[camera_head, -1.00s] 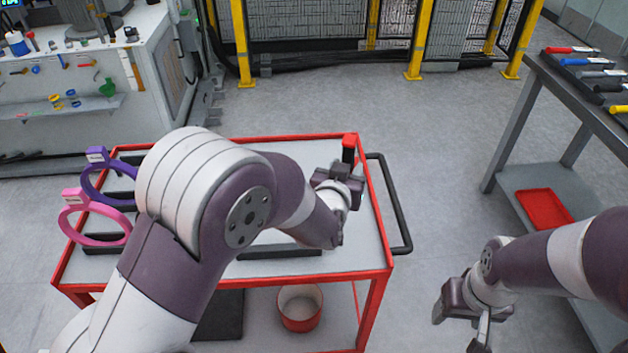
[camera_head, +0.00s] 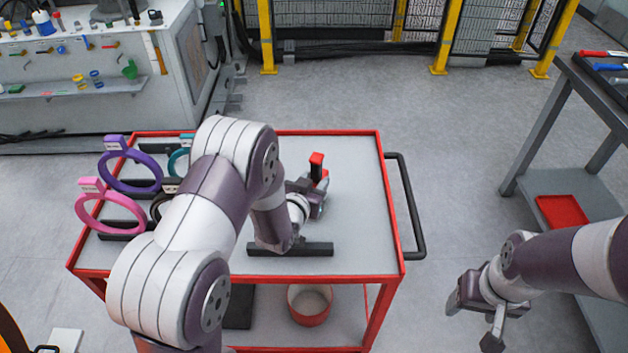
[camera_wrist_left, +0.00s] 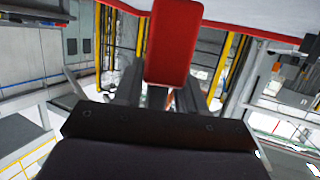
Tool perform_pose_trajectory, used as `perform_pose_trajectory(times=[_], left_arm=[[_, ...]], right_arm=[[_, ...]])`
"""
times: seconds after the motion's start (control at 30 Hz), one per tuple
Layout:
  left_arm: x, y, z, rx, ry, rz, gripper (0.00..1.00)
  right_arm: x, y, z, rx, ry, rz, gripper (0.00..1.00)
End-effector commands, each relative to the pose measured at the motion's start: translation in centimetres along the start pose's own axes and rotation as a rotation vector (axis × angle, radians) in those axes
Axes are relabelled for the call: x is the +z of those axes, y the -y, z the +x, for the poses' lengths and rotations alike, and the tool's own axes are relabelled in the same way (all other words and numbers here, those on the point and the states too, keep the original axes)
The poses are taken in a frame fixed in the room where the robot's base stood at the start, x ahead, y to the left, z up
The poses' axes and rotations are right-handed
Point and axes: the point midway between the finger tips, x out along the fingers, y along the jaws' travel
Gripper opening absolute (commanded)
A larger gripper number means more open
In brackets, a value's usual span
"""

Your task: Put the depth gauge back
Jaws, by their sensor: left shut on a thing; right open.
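My left gripper (camera_head: 315,190) is shut on a small red-and-black piece, which looks like the depth gauge (camera_head: 317,160). It is held with its red end up over the red-rimmed cart (camera_head: 352,215). The left wrist view shows its red part (camera_wrist_left: 173,42) rising between the fingers; its lower part is hidden. A black block or holder (camera_head: 315,249) lies on the cart nearer to me, partly behind my left arm. My right gripper (camera_head: 474,322) is open and empty, over the floor right of the cart.
Purple (camera_head: 130,187), pink (camera_head: 82,222) and teal (camera_head: 175,164) rings stand on the cart's left side, some partly hidden. A workbench (camera_head: 570,85) with tools and a red tray (camera_head: 562,211) is at the right. The cart's right part is clear.

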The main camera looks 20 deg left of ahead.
Motion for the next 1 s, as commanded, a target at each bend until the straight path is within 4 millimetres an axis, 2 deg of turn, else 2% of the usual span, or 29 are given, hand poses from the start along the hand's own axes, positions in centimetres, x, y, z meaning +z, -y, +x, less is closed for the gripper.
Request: perform_pose_trajectory(times=[0.3,0.33,0.4,0.77,0.87,1.0], left_arm=[[0.3,0.0,0.2,0.000,-0.005,0.001,0.00],[0.3,0.0,0.1,0.000,-0.002,0.001,0.47],[0.2,0.0,0.1,0.000,-0.002,0.001,0.66],[-0.1,0.0,-0.3,-0.001,-0.001,0.001,0.66],[0.0,0.0,-1.9,-0.001,-0.001,0.001,0.66],[0.0,0.0,-5.3,-0.002,-0.002,0.001,0.66]], right_arm=[[0.1,0.0,0.5,0.000,0.000,0.000,0.64],[0.0,0.0,0.3,0.000,0.000,0.000,0.64],[0.0,0.0,0.3,0.000,0.000,0.000,0.64],[0.0,0.0,0.0,0.000,0.000,0.000,0.64],[0.0,0.0,0.4,0.000,0.000,0.000,0.64],[0.1,0.0,0.8,0.000,0.000,0.000,0.64]])
